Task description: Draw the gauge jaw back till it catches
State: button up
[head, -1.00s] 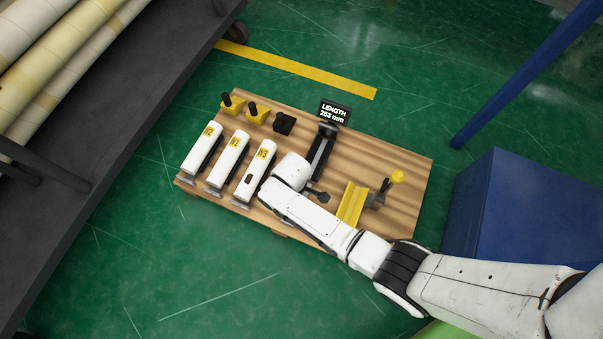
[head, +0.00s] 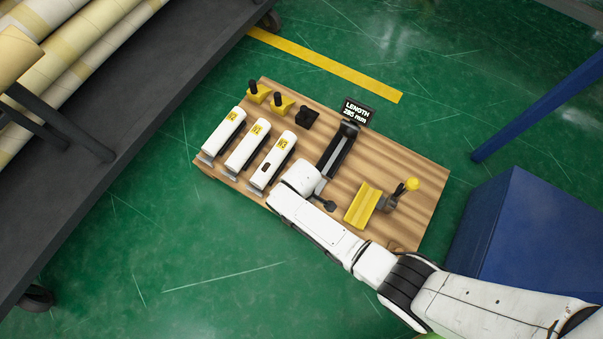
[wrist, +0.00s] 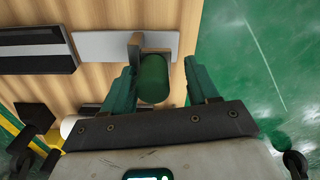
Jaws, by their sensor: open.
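The length gauge has a black rail (head: 338,150) and a display (head: 359,111) reading 285 mm. In the wrist view, a dark black-and-white length (wrist: 30,50), which looks like the rail, lies at the upper left. A pale grey plate (wrist: 100,46) beside it carries an upright tab and a dark green cylindrical handle (wrist: 153,78). My gripper (wrist: 158,72) is open, with one green finger on each side of the handle. A gap shows on the right; contact on the left is unclear. In the head view my wrist hides the handle, and any catch is not visible.
White units (head: 271,160) stand left of my wrist. Yellow blocks with black knobs (head: 281,104) and a black block (head: 307,117) are behind. A yellow V-channel (head: 362,205) and yellow ball lever (head: 411,184) stand right. A blue box (head: 520,240) is beyond the board.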

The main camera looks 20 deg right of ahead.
notch_tip(320, 180, up, 11)
jog(key=p, duration=0.6)
jog(key=shift+f, duration=0.1)
dwell(0.3)
jog(key=s+d+r+m+t, duration=0.1)
jog(key=s+d+r+m, duration=0.9)
jog(key=s+d+r, duration=0.75)
notch_tip(320, 180, up, 28)
jog(key=p, duration=2.7)
jog(key=shift+w+a, duration=0.4)
jog(key=shift+a, duration=0.05)
